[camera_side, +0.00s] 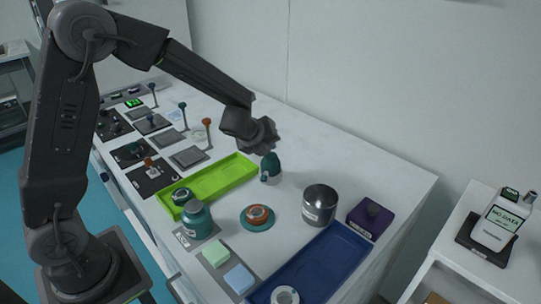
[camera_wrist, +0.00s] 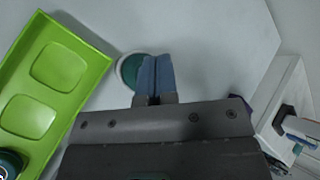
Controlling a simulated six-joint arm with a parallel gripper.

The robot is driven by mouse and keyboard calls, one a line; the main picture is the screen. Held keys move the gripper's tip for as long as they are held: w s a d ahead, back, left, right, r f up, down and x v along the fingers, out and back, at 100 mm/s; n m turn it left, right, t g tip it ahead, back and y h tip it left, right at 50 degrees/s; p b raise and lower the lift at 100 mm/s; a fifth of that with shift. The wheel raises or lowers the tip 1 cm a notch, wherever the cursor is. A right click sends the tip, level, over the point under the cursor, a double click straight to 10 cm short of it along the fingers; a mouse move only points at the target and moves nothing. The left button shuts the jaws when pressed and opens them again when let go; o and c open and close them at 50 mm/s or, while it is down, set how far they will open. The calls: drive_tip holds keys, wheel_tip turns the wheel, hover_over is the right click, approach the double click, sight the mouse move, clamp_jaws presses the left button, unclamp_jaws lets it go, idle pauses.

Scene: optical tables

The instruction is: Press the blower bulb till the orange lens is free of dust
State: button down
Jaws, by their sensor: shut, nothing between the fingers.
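The blower bulb (camera_side: 270,168), dark green, stands on the white table to the right of the lime tray. The orange lens (camera_side: 257,213) lies on a round teal dish, nearer the camera than the bulb. Dust on it is too small to make out. My gripper (camera_side: 268,150) is directly above the bulb, pointing down at it. In the wrist view the gripper's fingers (camera_wrist: 155,77) are together with nothing between them. They partly cover a round green thing with a pale rim (camera_wrist: 129,70), which appears to be the bulb. I cannot tell whether the fingertips touch it.
A lime tray (camera_side: 244,163) lies left of the bulb, also in the wrist view (camera_wrist: 88,58). A steel cup (camera_side: 319,205), a purple block (camera_side: 371,216) and a blue tray (camera_side: 318,266) stand right. A teal jar (camera_side: 197,219) and sponges are in front. Table behind the bulb is clear.

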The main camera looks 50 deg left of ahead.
drive_tip(key=shift+f, duration=0.4)
drive_tip(key=shift+s+f, duration=0.1)
drive_tip(key=shift+f, duration=0.85)
idle(0.7)
drive_tip(key=shift+r, duration=1.4)
drive_tip(key=shift+r, duration=2.5)
